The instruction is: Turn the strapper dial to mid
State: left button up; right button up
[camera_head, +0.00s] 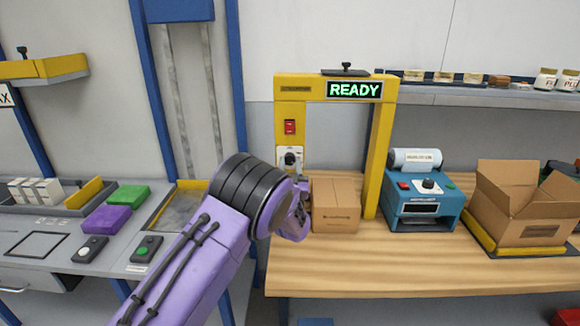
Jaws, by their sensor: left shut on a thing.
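The strapper is a yellow arch (381,160) on the wooden bench, with a lit green READY sign (354,90). Its dial (290,157), a dark knob on a pale plate, sits low on the left post; its exact setting is too small to read. My left gripper (295,170), purple with a black ribbed wrist, is at the lower edge of the dial plate. It is shut on the dial, though the hand hides much of the contact. A closed cardboard box (338,205) stands under the arch, just right of the hand. My right gripper is out of view.
A red switch (290,127) is above the dial. Right of the arch stand a blue machine (424,208) and an open carton (525,205) on a yellow base. Left is a grey counter with purple (106,219) and green (128,195) blocks. The bench front is clear.

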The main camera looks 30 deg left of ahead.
pick_arm(q)
jog(key=shift+f, duration=0.1)
jog(key=n+g+y+b, duration=0.1)
jog(key=n+b, duration=0.1)
jog(key=shift+f+n, duration=0.1)
jog(key=shift+n, duration=0.3)
jog(key=n+g+y+b, duration=0.1)
jog(key=n+g, duration=0.1)
jog(key=n, duration=0.1)
jog(key=shift+n, duration=0.4)
jog(key=n+g+b, duration=0.1)
jog(key=n, duration=0.1)
jog(key=n+b, duration=0.1)
jog(key=n, duration=0.1)
jog(key=shift+w+d+n+g+y, duration=0.1)
jog(key=shift+d+n+g+y, duration=0.05)
jog(key=shift+n+g+y, duration=0.25)
jog(key=shift+r+n+g+b, duration=0.15)
jog(key=shift+n+g+b, duration=0.2)
jog(key=shift+n, duration=0.65)
jog(key=shift+r+n+g+b, duration=0.2)
jog(key=shift+n+g, duration=0.25)
jog(key=shift+n, duration=0.55)
jog(key=o, duration=1)
jog(key=shift+w, duration=0.15)
